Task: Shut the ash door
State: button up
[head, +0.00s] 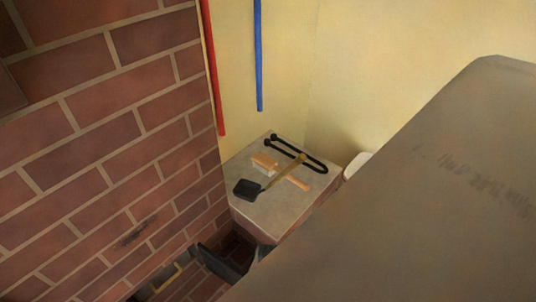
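No part in view can be named for certain as the ash door. At the bottom, low beside the brick wall, a dark flat piece (222,265) stands out at a slant. I cannot tell whether it is the ash door. A yellow bar like a handle (167,278) shows to its left, near a dark recess by the foot of the bricks. The picture's lower edge cuts this area off. My gripper cannot be made out in this view.
A brick wall (120,130) fills the left. A stone-topped block (250,205) in the corner bears a small black shovel (247,189), a brush (264,161) and black tongs (300,156). A large grey surface (420,200) hides the lower right. Red (212,70) and blue (259,55) strips hang behind.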

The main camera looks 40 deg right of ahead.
jog(key=shift+f, duration=0.35)
jog(key=shift+c, duration=0.4)
grip_shut()
jog(key=shift+a, duration=0.1)
